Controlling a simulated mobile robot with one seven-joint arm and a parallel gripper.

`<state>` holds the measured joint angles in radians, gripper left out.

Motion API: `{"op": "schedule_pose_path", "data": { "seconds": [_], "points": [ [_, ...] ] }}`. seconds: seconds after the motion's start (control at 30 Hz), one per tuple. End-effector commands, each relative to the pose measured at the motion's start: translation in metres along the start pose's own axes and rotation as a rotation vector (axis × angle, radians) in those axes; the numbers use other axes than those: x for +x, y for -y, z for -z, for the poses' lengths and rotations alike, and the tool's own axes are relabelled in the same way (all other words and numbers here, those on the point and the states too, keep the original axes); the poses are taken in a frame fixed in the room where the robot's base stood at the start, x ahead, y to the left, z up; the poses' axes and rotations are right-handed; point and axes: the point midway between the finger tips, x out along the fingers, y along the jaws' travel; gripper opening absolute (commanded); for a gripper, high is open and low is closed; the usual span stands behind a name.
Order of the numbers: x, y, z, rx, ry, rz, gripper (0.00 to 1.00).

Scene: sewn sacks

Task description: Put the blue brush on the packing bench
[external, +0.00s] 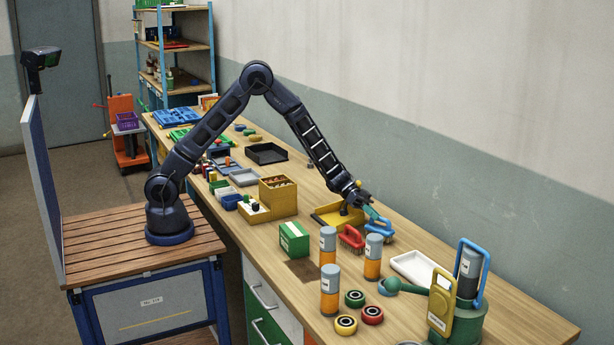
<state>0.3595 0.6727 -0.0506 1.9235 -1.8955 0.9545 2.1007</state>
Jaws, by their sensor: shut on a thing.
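The blue brush (380,231) is at the right end of my arm, over the long wooden bench (455,262). My gripper (372,212) points down at it and is shut on its upper part; the fingers partly hide the grip. The brush's pale bristles face down. I cannot tell whether they touch the bench top. A red brush (351,238) lies just left of the blue one. No label shows whether this long bench is the packing bench.
A yellow tray (327,217) sits behind the red brush. Orange-and-grey cylinders (373,258) stand in front, with a white tray (412,268) to their right. A green box (294,239) stands left. The bench's right rear strip is bare.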

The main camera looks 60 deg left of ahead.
Motion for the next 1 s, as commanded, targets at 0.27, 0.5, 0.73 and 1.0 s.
{"op": "schedule_pose_path", "data": {
  "seconds": [0.27,0.5,0.73,1.0],
  "points": [
    [0.0013,0.0017,-0.0029,0.0,0.0,0.0,0.0],
    [0.0027,0.0035,-0.0062,0.0,0.0,0.0,0.0],
    [0.0035,0.0046,-0.0081,0.0,0.0,0.0,0.28],
    [0.0034,0.0045,-0.0081,0.0,0.0,0.0,0.41]
  ]
}}
